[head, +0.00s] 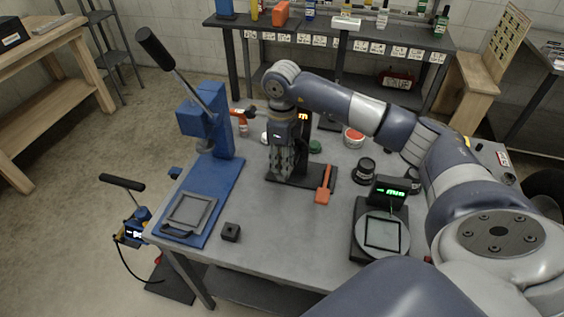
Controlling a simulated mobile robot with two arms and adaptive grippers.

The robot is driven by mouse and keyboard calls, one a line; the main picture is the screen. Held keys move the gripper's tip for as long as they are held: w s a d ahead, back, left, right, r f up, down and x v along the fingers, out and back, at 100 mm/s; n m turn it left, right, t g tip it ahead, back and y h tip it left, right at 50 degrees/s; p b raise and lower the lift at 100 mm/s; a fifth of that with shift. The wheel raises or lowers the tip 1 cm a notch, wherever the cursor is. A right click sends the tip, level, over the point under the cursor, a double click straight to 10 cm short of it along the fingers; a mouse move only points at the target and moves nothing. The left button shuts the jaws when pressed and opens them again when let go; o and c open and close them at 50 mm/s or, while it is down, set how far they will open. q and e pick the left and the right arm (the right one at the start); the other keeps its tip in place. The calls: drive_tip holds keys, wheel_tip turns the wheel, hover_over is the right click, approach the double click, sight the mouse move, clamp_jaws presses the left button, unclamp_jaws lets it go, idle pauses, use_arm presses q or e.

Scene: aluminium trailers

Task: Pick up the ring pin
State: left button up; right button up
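My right gripper (283,165) points down over a dark flat base (315,179) near the middle of the grey table (290,225). Its fingers look close together, but I cannot tell whether they are shut or hold anything. I cannot make out the ring pin; it may be hidden behind the gripper or too small to see. My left gripper is not in view.
A blue lever press (212,125) stands at the table's left. An orange-red tool (323,186) lies right of my gripper. A scale (382,233) is at the front right, and a small black block (231,232) at the front left. The front middle is clear.

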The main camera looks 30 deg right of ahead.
clamp_jaws()
drive_tip(key=shift+r, duration=0.15)
